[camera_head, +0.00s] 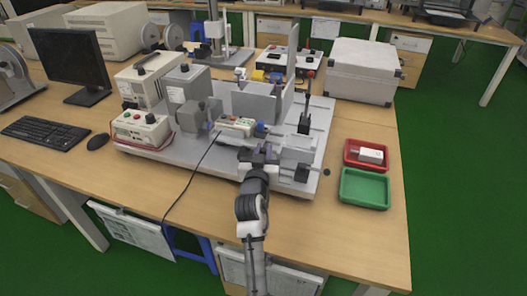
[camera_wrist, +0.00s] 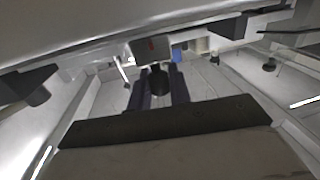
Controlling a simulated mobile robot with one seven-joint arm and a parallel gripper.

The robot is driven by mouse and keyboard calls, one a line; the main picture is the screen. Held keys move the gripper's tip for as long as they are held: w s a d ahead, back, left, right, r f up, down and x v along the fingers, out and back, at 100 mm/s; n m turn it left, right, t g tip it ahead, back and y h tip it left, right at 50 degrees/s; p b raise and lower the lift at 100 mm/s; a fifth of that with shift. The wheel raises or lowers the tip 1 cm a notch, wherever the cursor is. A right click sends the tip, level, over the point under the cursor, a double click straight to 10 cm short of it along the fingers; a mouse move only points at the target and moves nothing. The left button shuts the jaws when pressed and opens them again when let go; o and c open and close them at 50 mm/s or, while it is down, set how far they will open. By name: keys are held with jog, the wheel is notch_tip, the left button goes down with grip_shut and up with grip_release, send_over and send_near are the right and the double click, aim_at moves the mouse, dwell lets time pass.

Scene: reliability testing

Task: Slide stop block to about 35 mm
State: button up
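My gripper (camera_head: 259,156) reaches over the front edge of the light grey test rig (camera_head: 225,163). In the wrist view its two dark bluish fingers (camera_wrist: 159,92) stand apart, one on each side of a black round knob (camera_wrist: 158,78). I cannot tell whether the fingers touch the knob. No scale reading is legible.
A grey block assembly (camera_head: 297,157) with a black knob stands right of my gripper. A red tray (camera_head: 352,160) holding a white box and an empty green tray (camera_head: 364,190) lie farther right. A cable (camera_head: 190,182) crosses the table at left. The front table is mostly clear.

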grip_shut()
jog(key=shift+w+a+b, duration=0.2)
jog(key=shift+a+b, duration=0.2)
jog(key=shift+a, duration=0.2)
jog(key=shift+w+a+b, duration=0.15)
jog(key=shift+a+b, duration=0.25)
jog(key=shift+a, duration=0.15)
jog(key=o, duration=0.8)
grip_release()
jog(key=shift+o, duration=0.2)
jog(key=shift+s, duration=0.1)
jog(key=s+a+b, duration=0.2)
jog(key=s+b, duration=0.1)
jog(key=s, duration=1)
jog(key=shift+s, duration=0.25)
